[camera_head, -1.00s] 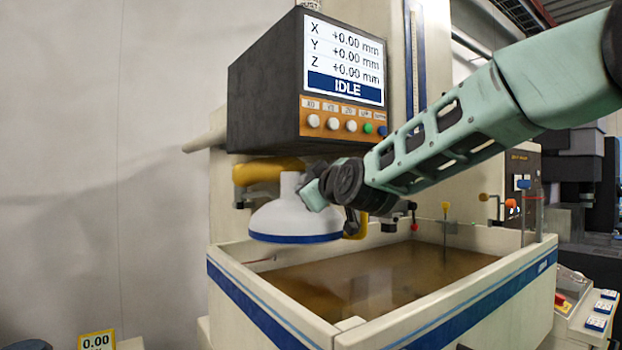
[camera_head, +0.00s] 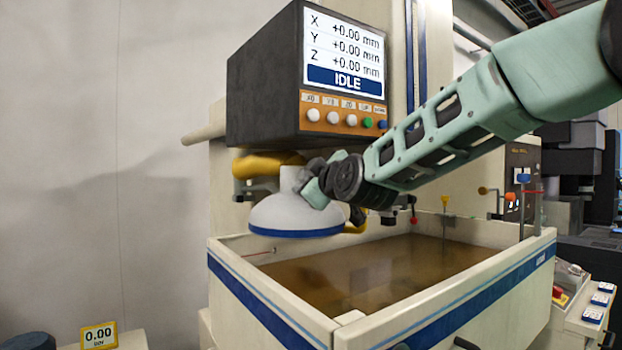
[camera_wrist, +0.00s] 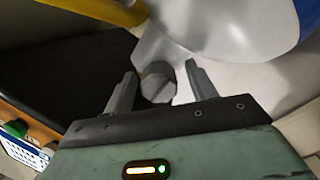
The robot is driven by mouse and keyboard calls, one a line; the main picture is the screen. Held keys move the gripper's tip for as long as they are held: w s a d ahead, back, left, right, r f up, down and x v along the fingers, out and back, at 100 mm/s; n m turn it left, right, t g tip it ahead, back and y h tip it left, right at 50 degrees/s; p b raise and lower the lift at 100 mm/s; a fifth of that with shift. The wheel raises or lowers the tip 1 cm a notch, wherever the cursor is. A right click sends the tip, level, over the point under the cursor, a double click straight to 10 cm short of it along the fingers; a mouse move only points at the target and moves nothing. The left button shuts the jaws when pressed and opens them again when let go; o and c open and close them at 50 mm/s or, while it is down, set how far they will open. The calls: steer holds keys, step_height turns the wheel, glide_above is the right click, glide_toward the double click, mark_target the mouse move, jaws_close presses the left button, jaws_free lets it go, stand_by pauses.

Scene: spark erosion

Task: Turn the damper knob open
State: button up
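The damper knob (camera_wrist: 158,82) is a small grey round knob with a slot line across its face, on the neck of the white hood. My gripper (camera_wrist: 161,70) has its two grey fingers spread on either side of the knob, with gaps visible on both sides. The knob seems to sit between the fingers; exact depth is hard to tell. The white bell-shaped hood (camera_head: 290,216) with a blue rim hangs over the tank. In the head view my gripper (camera_head: 314,186) is at the hood's neck and hides the knob.
A yellow duct (camera_head: 268,164) runs to the hood. The dark control box (camera_head: 265,95) with an IDLE screen is just above my gripper. The tank of brown liquid (camera_head: 385,268) lies below, with its raised wall (camera_head: 285,308). Open air lies left of the hood.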

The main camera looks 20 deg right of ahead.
steer(key=shift+s, duration=0.15)
steer(key=s+d+p, duration=0.2)
steer(key=s+p, duration=0.4)
steer(key=s, duration=1.1)
steer(key=shift+p, duration=0.4)
steer(key=shift+s, duration=0.1)
